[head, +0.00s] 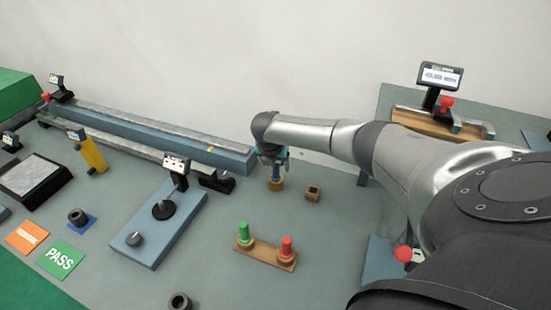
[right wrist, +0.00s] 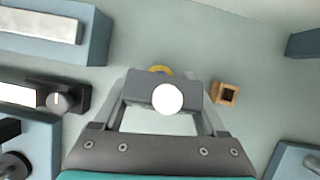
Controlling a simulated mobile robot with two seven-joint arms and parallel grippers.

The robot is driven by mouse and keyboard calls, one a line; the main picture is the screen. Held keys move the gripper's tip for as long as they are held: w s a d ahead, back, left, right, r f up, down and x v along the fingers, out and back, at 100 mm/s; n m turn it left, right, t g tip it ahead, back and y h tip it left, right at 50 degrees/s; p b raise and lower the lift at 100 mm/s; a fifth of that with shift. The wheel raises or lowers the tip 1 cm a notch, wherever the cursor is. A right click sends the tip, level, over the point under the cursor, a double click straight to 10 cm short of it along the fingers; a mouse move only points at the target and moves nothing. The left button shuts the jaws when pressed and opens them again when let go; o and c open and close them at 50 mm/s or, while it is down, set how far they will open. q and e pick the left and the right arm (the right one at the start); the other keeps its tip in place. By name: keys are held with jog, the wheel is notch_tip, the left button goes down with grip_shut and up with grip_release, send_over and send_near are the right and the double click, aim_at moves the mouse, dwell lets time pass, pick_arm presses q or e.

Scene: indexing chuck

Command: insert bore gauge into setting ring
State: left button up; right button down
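My right gripper (head: 272,158) points down over the table at the centre of the head view. In the right wrist view its fingers (right wrist: 163,105) are on both sides of a dark grey block with a round white face (right wrist: 168,98), which looks like the bore gauge's head. Below the gripper in the head view, the gauge's blue lower part (head: 276,172) shows right over a brass-yellow ring (head: 276,184), apparently the setting ring. I cannot tell whether the tip is inside it. In the right wrist view the gauge hides most of this ring (right wrist: 160,69). My left gripper is not in view.
A small square block with a hole (head: 313,194) stands just right of the ring. A wooden rack (head: 266,253) with green and red plugs is in front. A dial stand (head: 150,240) and long blue rail (head: 150,130) lie left. Bare table surrounds the ring's front.

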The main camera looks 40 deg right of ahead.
grip_release()
jog(key=p+v, duration=0.2)
jog(key=v, duration=1.3)
jog(key=shift+r, duration=0.2)
jog(key=shift+s+a, duration=0.1)
